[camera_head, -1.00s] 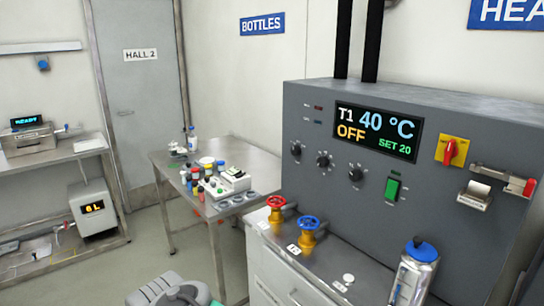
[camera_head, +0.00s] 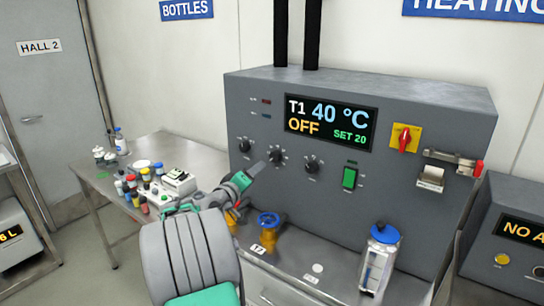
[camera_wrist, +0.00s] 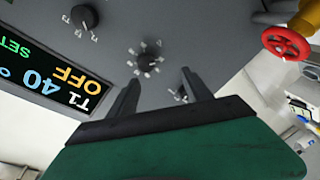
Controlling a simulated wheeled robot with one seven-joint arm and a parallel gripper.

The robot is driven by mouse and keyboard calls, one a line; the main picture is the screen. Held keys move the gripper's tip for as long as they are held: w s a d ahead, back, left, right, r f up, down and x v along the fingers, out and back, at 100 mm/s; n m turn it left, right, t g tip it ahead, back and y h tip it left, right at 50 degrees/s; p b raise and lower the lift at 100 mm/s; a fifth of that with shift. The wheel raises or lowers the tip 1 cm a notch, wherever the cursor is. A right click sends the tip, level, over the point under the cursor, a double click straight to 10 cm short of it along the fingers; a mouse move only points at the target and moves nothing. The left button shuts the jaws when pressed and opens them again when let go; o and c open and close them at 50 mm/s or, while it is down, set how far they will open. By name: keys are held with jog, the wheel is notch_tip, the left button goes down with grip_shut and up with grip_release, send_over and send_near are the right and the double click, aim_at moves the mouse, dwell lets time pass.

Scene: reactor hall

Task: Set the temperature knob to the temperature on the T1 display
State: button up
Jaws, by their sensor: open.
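The T1 display (camera_head: 331,122) reads 40 °C, OFF and SET 20; it also shows turned over in the wrist view (camera_wrist: 45,80). Below and left of it on the grey panel are three black knobs: left (camera_head: 245,145), middle (camera_head: 277,155) and right (camera_head: 312,166). My gripper (camera_head: 256,170) is open and empty in front of the panel, close to the middle knob. In the wrist view the middle knob (camera_wrist: 149,64) shows just beyond and between the fingertips, apart from them.
A green switch (camera_head: 349,178) and a red-yellow rotary switch (camera_head: 405,138) are to the right. A blue valve wheel (camera_head: 269,219) and a red valve wheel (camera_wrist: 287,43) stand below the panel. A blue-capped bottle (camera_head: 379,258) stands on the counter. Bottles crowd the left table.

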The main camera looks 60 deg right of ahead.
aim_at(274, 158)
jog(key=shift+g+h, duration=0.4)
jog(key=shift+g, duration=0.1)
jog(key=d+p, duration=0.1)
jog(key=d, duration=0.2)
jog(key=s+d+p, duration=0.1)
jog(key=d, duration=0.2)
jog(key=s+d+r+p, duration=0.1)
jog(key=d, duration=0.2)
jog(key=shift+s+d, duration=0.1)
jog(key=shift+d, duration=0.1)
grip_shut()
